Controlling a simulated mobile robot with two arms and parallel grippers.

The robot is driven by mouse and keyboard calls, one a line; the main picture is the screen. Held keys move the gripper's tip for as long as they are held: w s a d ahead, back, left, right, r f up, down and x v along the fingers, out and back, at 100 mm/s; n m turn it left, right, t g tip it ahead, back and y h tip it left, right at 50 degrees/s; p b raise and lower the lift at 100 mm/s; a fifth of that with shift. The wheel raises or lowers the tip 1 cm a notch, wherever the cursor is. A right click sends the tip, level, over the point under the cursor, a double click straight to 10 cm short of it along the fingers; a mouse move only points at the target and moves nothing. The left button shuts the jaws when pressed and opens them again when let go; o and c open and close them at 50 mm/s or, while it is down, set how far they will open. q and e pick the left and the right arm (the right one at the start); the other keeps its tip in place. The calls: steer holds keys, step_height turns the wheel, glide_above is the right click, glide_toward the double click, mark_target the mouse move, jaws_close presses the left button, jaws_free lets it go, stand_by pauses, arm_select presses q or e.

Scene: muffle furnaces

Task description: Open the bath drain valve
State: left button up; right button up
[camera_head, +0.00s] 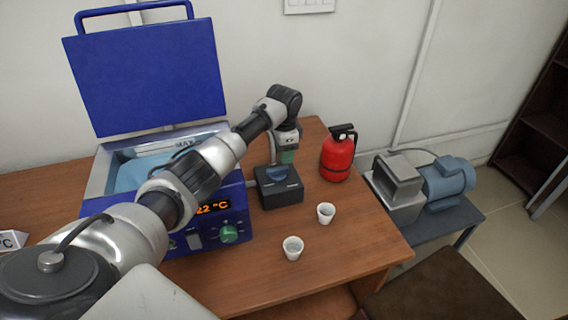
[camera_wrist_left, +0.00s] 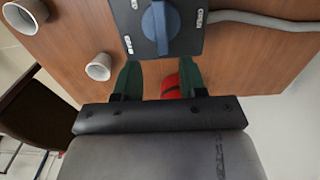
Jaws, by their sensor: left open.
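The drain valve is a black box (camera_head: 281,197) with a blue knob (camera_head: 277,173), on the table at the right of the blue bath (camera_head: 181,238). In the left wrist view the knob (camera_wrist_left: 160,28) sits at the top of the picture, with small white labels around it too small to read surely. My left gripper (camera_head: 287,157) is just behind and above the valve in the head view. In the wrist view its green fingers (camera_wrist_left: 159,82) are apart with nothing between them, and the knob lies beyond their tips. My right gripper is out of view.
The bath's blue lid (camera_head: 150,75) stands raised. A red extinguisher (camera_head: 339,154) stands right of the valve, close to my left gripper. Two white cups (camera_head: 326,213) (camera_head: 292,248) stand in front of it.

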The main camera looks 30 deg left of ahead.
mark_target(284, 167)
arm_select(q)
step_height(284, 167, down, 5)
steer(key=shift+w+a+r, duration=0.1)
steer(key=shift+w+r, duration=0.05)
steer(key=shift+f, duration=0.55)
steer(key=shift+c, duration=0.7)
jaws_close()
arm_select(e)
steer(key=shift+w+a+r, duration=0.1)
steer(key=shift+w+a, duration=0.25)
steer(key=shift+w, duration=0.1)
